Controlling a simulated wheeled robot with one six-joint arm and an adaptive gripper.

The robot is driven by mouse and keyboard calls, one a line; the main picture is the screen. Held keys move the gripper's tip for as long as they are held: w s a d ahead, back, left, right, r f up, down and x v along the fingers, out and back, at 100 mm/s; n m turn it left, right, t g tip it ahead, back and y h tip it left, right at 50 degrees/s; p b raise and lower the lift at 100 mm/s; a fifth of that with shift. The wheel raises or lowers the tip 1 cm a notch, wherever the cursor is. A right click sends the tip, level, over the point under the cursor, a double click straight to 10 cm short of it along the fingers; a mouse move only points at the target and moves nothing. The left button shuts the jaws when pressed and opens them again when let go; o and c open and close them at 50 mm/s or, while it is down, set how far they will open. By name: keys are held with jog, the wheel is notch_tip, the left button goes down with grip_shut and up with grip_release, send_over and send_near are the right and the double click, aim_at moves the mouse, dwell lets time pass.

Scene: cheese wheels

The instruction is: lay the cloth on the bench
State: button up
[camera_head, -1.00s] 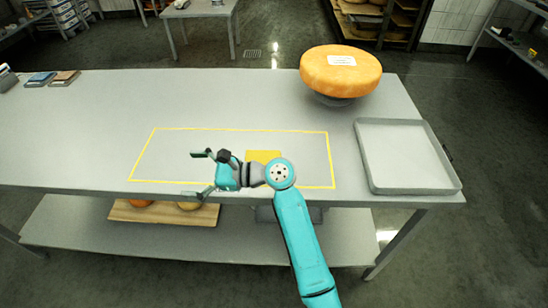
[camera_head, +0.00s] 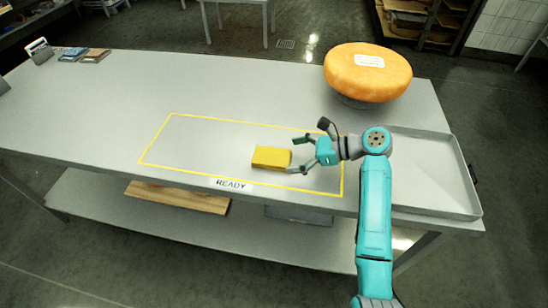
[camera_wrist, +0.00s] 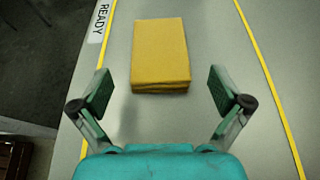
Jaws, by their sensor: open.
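The cloth (camera_head: 271,158) is a folded yellow block lying flat on the grey bench (camera_head: 130,95), inside a yellow outlined rectangle marked READY. It also shows in the wrist view (camera_wrist: 160,52), centred ahead of the fingers. My gripper (camera_head: 297,155) is open just right of the cloth, its fingers pointing left toward it. In the wrist view my gripper's fingers (camera_wrist: 160,97) stand apart on either side of the near end of the cloth, with nothing between them touching.
A large orange cheese wheel (camera_head: 367,72) sits on a round stand at the back right. A grey tray (camera_head: 440,165) lies at the right end, partly behind my arm. Small boxes (camera_head: 85,54) stand at the far left. A wooden board (camera_head: 178,196) lies on the lower shelf. The bench's left middle is clear.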

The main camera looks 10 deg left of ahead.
aim_at(275, 156)
jog(key=x, duration=0.5)
jog(key=shift+a, duration=0.45)
jog(key=c, duration=1.2)
